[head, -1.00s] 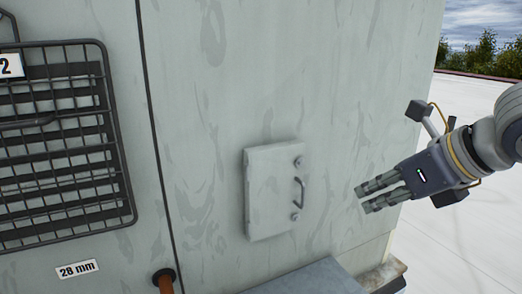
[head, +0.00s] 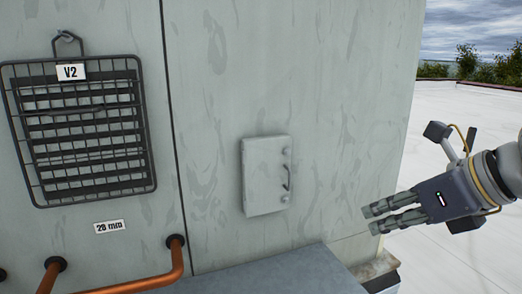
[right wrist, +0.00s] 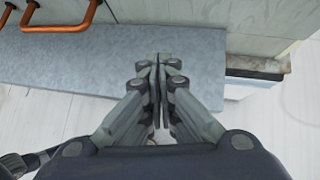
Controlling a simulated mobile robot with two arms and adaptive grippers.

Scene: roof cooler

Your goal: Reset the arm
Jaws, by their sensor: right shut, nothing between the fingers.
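My right gripper (head: 368,219) is at the right of the head view, its fingers pointing left toward the cooler wall. It is shut and empty; the right wrist view shows its fingertips (right wrist: 154,62) together. It is apart from the small hatch (head: 266,176) on the wall, to the right of it and a little lower. The hatch lies flat against the wall and has a dark handle (head: 288,178) on its right side. My left gripper is not in view.
A wire cage (head: 78,130) labelled V2 covers a louvred vent at left. Copper pipes (head: 178,262) come out of the wall below it, near a "28 mm" label (head: 109,226). A grey ledge (head: 260,268) runs along the wall's foot. Open white roof (head: 450,130) lies to the right.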

